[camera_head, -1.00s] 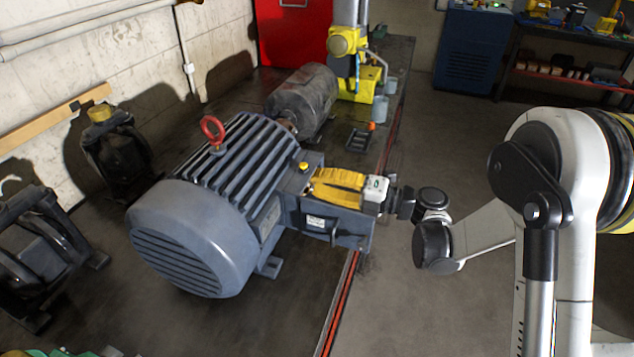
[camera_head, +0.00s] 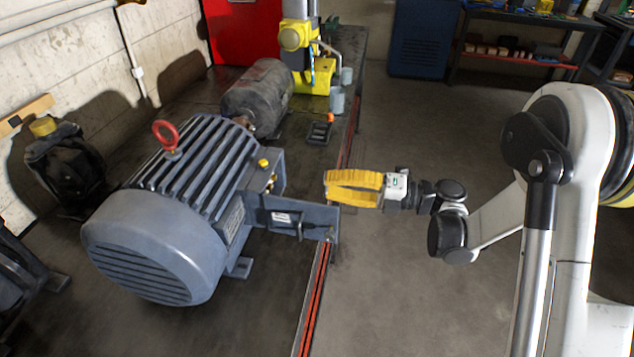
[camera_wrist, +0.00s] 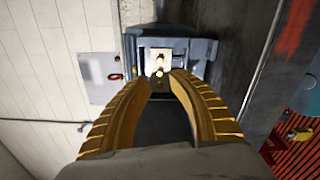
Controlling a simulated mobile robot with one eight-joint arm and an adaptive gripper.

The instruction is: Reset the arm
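My gripper (camera_head: 327,187) has yellow ribbed fingers and is held out over the bench's right edge. It is to the right of the large blue-grey motor (camera_head: 165,235) and apart from it. In the wrist view the fingertips of my gripper (camera_wrist: 161,74) are apart with nothing between them. Beyond the tips, the motor's open terminal box (camera_wrist: 190,50) shows bright brass-coloured parts inside. The motor has a red lifting eye (camera_head: 166,135) on top. My arm runs from the gripper to the right side of the head view.
A dark motor (camera_head: 257,97) and a yellow machine (camera_head: 312,88) stand farther back on the bench. Grey cups (camera_head: 337,101) and a small black tray (camera_head: 319,132) lie near its edge. A blue cabinet (camera_head: 423,40) stands behind. The floor (camera_head: 400,130) right of the bench is clear.

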